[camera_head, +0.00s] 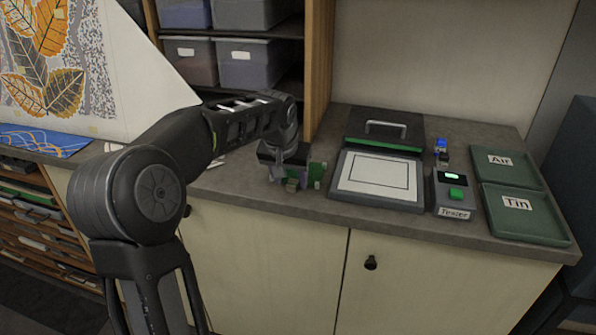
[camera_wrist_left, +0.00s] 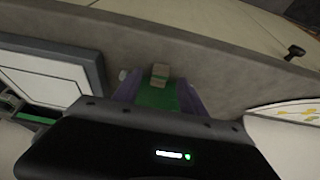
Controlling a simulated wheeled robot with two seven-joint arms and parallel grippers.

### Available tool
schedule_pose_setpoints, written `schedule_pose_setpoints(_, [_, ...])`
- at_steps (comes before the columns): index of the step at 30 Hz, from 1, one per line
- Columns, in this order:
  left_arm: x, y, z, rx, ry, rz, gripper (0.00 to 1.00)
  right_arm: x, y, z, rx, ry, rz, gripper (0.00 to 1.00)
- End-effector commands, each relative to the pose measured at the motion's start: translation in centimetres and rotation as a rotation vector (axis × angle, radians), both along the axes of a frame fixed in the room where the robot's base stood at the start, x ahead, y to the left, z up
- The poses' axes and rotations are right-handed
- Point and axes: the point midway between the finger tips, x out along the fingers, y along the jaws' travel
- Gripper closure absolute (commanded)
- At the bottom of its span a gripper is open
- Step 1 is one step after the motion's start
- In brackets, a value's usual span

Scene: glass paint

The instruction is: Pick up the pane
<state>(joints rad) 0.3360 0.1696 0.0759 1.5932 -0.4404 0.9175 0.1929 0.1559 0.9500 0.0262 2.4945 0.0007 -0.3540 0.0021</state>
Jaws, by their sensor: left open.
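My left gripper (camera_head: 291,181) is over the worktop, left of the framed board, with its jaws pointing down at a small green piece (camera_head: 317,172). In the left wrist view the two purple-grey fingers (camera_wrist_left: 160,92) stand apart. A green strip (camera_wrist_left: 157,97) and a small tan block (camera_wrist_left: 160,73) show between them. Whether the fingers touch either one I cannot tell. I cannot make out a clear glass pane; one may be at the green piece, partly hidden by the gripper. My right gripper is not in view.
Shelves with bins (camera_head: 248,64) stand behind. The worktop's front edge is close to the gripper.

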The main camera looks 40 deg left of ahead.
Motion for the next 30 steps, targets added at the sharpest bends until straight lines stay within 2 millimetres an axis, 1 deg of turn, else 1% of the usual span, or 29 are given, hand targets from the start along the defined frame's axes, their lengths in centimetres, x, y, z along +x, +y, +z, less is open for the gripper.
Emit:
schedule_pose_setpoints(3, [0.48, 0.15, -1.18, -0.002, 0.001, 0.001, 0.51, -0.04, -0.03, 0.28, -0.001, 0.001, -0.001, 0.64])
schedule_pose_setpoints(5, [0.59, 0.2, -1.4, -0.001, -0.001, 0.001, 0.51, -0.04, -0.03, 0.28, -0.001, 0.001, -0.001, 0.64])
schedule_pose_setpoints(22, [0.6, 0.19, -1.41, 0.0, -0.002, 0.0, 0.51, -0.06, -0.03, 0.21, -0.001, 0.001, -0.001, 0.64])
schedule_pose_setpoints(23, [0.6, 0.19, -1.41, 0.0, -0.002, 0.0, 0.53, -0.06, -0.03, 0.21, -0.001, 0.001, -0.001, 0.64])
schedule_pose_setpoints(30, [0.59, 0.19, -1.4, 0.0, -0.002, 0.0, 0.72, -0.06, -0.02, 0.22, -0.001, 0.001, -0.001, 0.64])
